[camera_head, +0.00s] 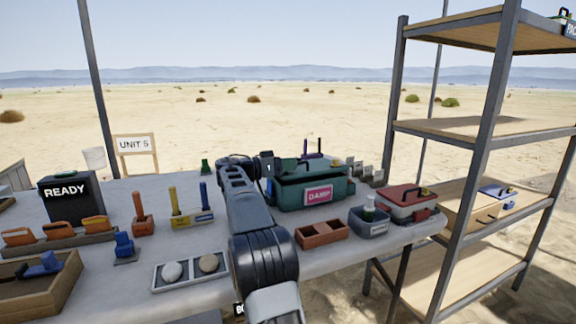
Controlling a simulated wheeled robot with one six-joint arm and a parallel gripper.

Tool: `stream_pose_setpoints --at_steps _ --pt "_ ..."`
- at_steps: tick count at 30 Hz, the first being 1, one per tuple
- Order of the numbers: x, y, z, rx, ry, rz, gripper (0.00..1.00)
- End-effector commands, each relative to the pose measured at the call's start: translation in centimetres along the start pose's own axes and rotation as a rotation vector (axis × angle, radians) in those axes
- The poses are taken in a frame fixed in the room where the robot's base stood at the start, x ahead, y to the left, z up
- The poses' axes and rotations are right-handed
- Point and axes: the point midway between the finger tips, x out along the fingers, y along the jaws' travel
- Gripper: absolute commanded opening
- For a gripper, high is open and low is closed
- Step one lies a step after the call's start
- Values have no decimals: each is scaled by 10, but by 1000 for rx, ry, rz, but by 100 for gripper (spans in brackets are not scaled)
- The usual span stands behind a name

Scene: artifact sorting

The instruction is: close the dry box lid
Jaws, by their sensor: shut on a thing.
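A green box (287,196) with a pink DAMP label stands near the back edge of the table. I see no box marked as the dry box. A pale box with a red lid (401,195) stands at the table's right end; its lid looks down, and no label on it can be read. My arm reaches forward across the table, and my gripper (279,166) is at the back left of the green box. It is shut on a dark green part over that box. The fingertips are small, and I cannot tell whether this part is a lid or a handle.
A two-part terracotta tray (320,234) and a grey bin (369,222) stand in front of the boxes. A white tray with two round stones (173,271) is left of my arm. A shelf rack (466,180) stands close at the right.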

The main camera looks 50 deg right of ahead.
Motion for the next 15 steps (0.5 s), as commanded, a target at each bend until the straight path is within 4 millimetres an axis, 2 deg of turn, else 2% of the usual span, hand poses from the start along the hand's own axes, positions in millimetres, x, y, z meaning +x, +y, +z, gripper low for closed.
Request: stream_pose_setpoints --at_steps 1,2,8,15 --pt "1 2 0 -3 -2 7 0" --pt "1 2 0 -3 -2 7 16" --pt "-1 1 -1 -1 0 2 35" --pt "-2 1 -1 0 1 -1 36"
